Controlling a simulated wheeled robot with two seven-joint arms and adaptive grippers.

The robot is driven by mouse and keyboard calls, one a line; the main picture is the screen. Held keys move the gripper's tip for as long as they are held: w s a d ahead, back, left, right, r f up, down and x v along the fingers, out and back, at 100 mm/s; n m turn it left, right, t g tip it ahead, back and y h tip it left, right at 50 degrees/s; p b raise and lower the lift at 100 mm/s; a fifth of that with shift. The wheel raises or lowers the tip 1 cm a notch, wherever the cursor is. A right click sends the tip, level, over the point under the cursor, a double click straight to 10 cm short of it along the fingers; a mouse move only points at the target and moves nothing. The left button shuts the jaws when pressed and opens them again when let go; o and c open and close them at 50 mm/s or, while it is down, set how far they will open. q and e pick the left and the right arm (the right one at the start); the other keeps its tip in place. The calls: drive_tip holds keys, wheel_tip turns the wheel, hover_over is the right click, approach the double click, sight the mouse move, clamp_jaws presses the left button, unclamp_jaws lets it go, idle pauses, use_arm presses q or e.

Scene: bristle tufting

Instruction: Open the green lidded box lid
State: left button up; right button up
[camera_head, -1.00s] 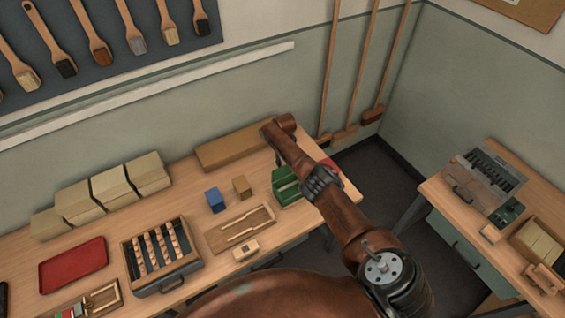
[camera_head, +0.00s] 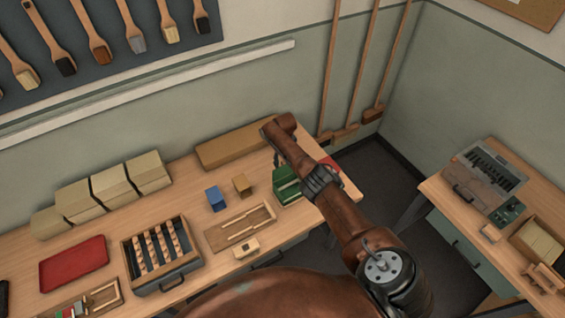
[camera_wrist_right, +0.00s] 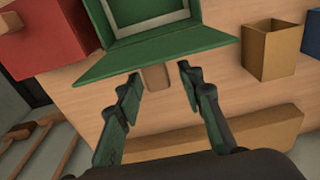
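The green lidded box (camera_head: 288,193) stands near the right end of the workbench. In the right wrist view its green lid (camera_wrist_right: 150,54) is tilted up off the box and leans back towards the gripper, and the pale-rimmed opening shows beyond it. A wooden tab (camera_wrist_right: 157,78) sticks out at the lid's edge. My right gripper (camera_wrist_right: 159,75) is open, its fingers on either side of the tab with a gap on both sides. In the head view my right arm partly hides the box and the fingers are hard to make out. My left gripper is not in view.
A red object (camera_wrist_right: 40,35) lies close beside the green box. A small brown box (camera_head: 242,185) and a blue box (camera_head: 215,198) stand to its left. A long cardboard-coloured block (camera_head: 230,147) lies along the wall. A wooden tray (camera_head: 240,229) sits in front.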

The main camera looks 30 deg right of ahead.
drive_tip(key=shift+r, duration=0.1)
wheel_tip(320, 180, up, 12)
drive_tip(key=shift+s, duration=0.45)
drive_tip(key=shift+c, duration=0.4)
